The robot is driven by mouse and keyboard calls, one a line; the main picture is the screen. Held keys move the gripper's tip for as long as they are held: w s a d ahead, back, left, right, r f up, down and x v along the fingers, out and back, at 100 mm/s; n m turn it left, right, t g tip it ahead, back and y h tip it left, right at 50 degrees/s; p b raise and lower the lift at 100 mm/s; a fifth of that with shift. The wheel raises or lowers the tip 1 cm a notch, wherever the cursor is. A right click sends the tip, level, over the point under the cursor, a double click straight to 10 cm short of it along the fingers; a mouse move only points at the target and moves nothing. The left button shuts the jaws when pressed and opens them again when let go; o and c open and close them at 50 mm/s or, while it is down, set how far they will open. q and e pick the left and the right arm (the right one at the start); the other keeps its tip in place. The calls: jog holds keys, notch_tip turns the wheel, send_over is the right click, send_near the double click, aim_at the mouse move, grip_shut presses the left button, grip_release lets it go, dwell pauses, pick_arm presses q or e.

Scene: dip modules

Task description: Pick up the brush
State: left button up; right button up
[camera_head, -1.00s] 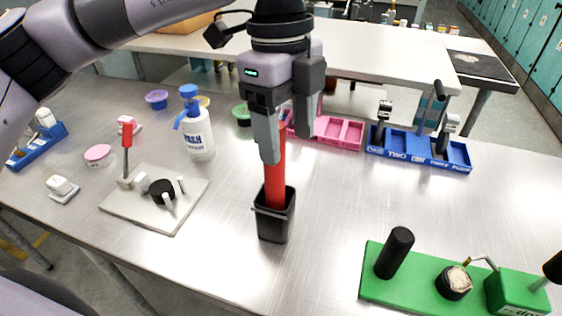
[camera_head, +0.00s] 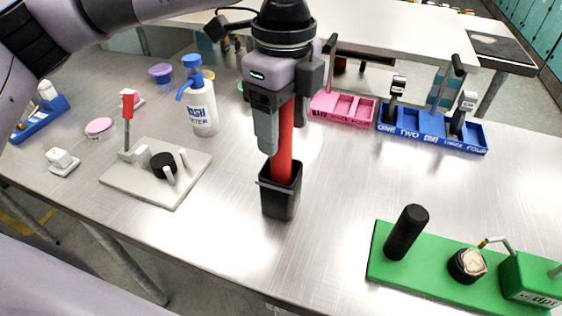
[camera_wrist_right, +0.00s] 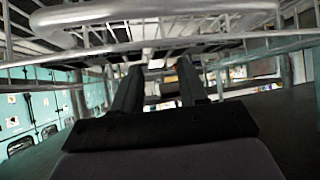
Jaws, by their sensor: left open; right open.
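The brush (camera_head: 282,143) appears as a red handle standing upright in a black holder (camera_head: 281,200) on the metal table. Its lower end is hidden inside the holder. My left gripper (camera_head: 283,136) is above the holder, pointing down, with one finger on each side of the red handle. Its jaws are open, and the handle's top is hidden behind the gripper. My right gripper (camera_wrist_right: 160,80) shows only in the right wrist view, open and empty, away from the brush.
A wash bottle (camera_head: 200,105) and a pale board with a red-handled lever (camera_head: 128,110) stand left. A green board with a black post (camera_head: 407,232) is front right. Pink (camera_head: 343,108) and blue (camera_head: 432,128) trays lie behind. Bare table surrounds the holder.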

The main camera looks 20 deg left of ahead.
pick_arm(q)
jog(key=c, duration=1.1)
jog(key=shift+r, duration=0.2)
jog(key=shift+c, duration=0.2)
pick_arm(e)
jog(key=shift+r, duration=0.15)
pick_arm(q)
notch_tip(320, 180, up, 6)
jog(key=p, duration=0.3)
notch_tip(320, 180, up, 14)
jog(key=shift+f, duration=0.15)
pick_arm(e)
notch_tip(320, 180, up, 3)
jog(key=shift+f, duration=0.1)
pick_arm(q)
jog(key=o, duration=0.3)
grip_shut()
